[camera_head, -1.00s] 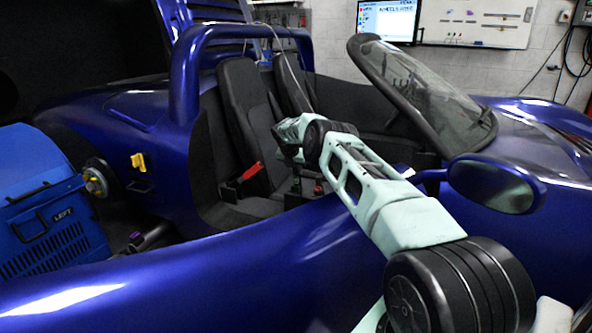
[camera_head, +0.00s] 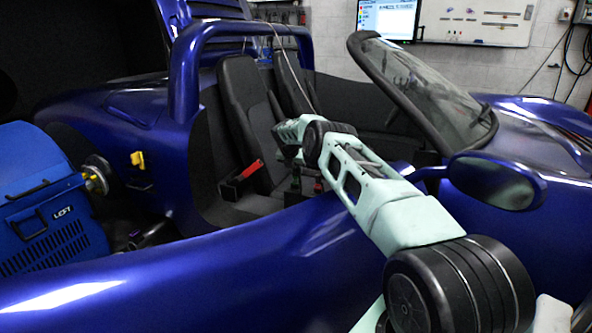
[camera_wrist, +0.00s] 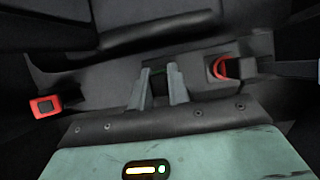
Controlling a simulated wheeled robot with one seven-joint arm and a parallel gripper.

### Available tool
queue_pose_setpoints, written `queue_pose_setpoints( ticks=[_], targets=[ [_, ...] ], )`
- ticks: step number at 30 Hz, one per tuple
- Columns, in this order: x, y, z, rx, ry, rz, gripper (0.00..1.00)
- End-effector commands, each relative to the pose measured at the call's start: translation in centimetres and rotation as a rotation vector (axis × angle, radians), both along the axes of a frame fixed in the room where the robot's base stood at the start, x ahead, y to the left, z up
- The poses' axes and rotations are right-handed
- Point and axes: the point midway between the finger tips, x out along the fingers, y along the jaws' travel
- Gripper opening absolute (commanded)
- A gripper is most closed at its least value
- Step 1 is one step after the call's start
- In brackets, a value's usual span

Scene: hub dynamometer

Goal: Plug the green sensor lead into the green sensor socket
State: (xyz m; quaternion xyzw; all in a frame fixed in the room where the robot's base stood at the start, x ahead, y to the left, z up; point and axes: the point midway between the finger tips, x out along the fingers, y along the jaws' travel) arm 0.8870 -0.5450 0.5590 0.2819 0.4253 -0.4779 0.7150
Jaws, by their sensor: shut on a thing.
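My gripper (camera_wrist: 160,88) shows in the wrist view as two grey fingers close together, pointing down into the car's cockpit between the seats. A dark piece with a thin green edge (camera_wrist: 158,71) sits between the fingertips. It fits the green sensor lead, but most of it is hidden. In the head view my arm reaches over the car's side into the cockpit, and my fingers cannot be made out. I cannot identify the green sensor socket in either view.
A red seat-belt buckle (camera_wrist: 45,105) and a red loop (camera_wrist: 220,68) flank my gripper. The blue car's seats (camera_head: 243,90), door side, windscreen (camera_head: 420,85) and mirror (camera_head: 495,183) surround my arm. A blue unit marked LEFT (camera_head: 45,215) stands at the far left.

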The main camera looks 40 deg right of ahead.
Motion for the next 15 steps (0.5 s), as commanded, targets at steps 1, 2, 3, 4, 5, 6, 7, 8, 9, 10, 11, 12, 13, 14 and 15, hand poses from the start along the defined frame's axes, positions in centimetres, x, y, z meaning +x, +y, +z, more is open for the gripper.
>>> queue_pose_setpoints(
  ticks=[1,2,3,4,5,6,7,8,9,10,11,12,13,14,15],
  targets=[
    [0.00,-0.01,0.03,0.000,0.000,0.000,0.00],
    [0.00,-0.01,0.03,0.000,0.000,0.000,0.00],
    [0.00,-0.01,0.00,0.000,0.000,0.000,0.00],
    [0.00,0.00,-0.02,0.000,0.000,0.000,0.00],
    [0.00,0.00,-0.07,0.000,0.000,0.000,0.00],
    [0.00,0.00,-0.13,0.000,0.000,0.000,0.00],
    [0.00,0.00,-0.21,0.000,0.000,0.000,0.00],
    [0.00,-0.01,-0.28,0.000,0.000,0.000,0.00],
    [0.00,0.00,-0.40,0.000,0.000,0.000,0.00],
    [0.00,0.00,-0.49,0.000,0.000,0.000,0.00],
    [0.01,0.00,-0.58,0.000,0.000,0.000,0.00],
    [0.01,-0.01,-0.69,0.000,0.000,0.000,0.00],
    [0.01,0.00,-0.77,0.000,0.000,0.000,0.00],
    [0.01,0.00,-0.86,0.000,0.000,0.000,0.00],
    [0.01,0.00,-0.97,0.000,0.000,0.000,0.00]
  ],
)
